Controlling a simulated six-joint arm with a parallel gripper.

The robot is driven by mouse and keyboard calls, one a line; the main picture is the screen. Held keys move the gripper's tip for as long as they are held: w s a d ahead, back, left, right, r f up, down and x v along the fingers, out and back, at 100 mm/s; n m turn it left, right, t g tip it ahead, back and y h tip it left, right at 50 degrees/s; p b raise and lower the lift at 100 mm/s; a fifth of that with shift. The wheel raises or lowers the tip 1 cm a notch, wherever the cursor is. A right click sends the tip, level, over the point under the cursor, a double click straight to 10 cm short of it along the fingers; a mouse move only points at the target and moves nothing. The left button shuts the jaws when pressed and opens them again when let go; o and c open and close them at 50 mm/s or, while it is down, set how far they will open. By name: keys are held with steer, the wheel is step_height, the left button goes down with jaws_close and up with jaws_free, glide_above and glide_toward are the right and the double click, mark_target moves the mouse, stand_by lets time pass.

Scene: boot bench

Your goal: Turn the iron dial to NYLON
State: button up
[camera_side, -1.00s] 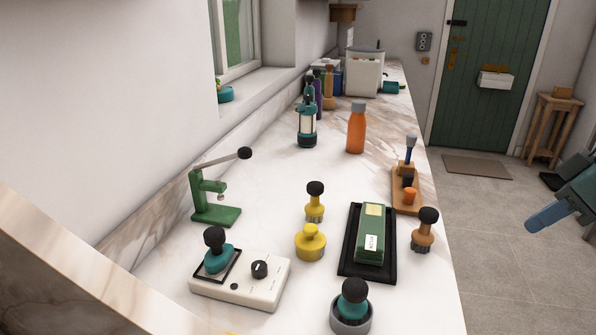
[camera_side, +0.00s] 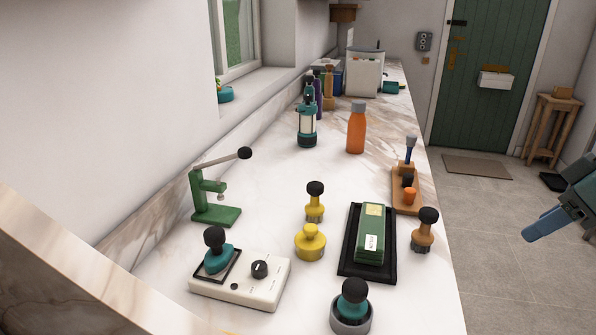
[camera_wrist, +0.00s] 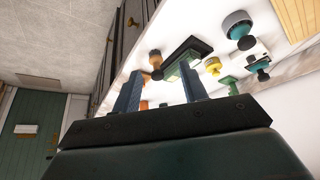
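The iron dial (camera_side: 260,268) is a black knob on the right part of a white base unit (camera_side: 236,291). A light mark shows on the knob, but no lettering is readable, so I cannot tell its setting. A teal iron with a black knob (camera_side: 217,255) sits in a dark frame on the same base. My gripper (camera_side: 540,225) is at the far right, off the bench and well away from the dial. In the wrist view its two blue fingers (camera_wrist: 160,90) are apart with nothing held. The teal iron (camera_wrist: 258,65) shows there at the upper right; the dial is too small to make out.
A black tray with a green box (camera_side: 372,235), a yellow pot (camera_side: 310,243), a brush in a grey cup (camera_side: 351,308) and a wooden-handled brush (camera_side: 424,230) stand between my gripper and the base. A green lever press (camera_side: 213,198) is behind it. An orange bottle (camera_side: 356,130) stands farther back.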

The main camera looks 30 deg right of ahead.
steer(key=shift+n+g+y, duration=0.3)
steer(key=shift+n+g, duration=0.4)
steer(key=shift+n, duration=0.1)
steer(key=w+a+r, duration=0.1)
steer(key=w+r, duration=0.1)
steer(key=w, duration=0.1)
steer(key=w+a+r, duration=0.2)
steer(key=w, duration=0.1)
steer(key=w+a+r, duration=0.1)
steer(key=w+r, duration=0.1)
steer(key=w, duration=0.1)
steer(key=shift+w+a, duration=0.15)
steer(key=shift+w, duration=0.1)
steer(key=n+g, duration=0.4)
glide_above(259, 265)
step_height(259, 265, down, 8)
steer(key=shift+w, duration=0.1)
steer(key=shift+f, duration=0.1)
step_height(259, 265, down, 14)
steer(key=shift+r, duration=0.2)
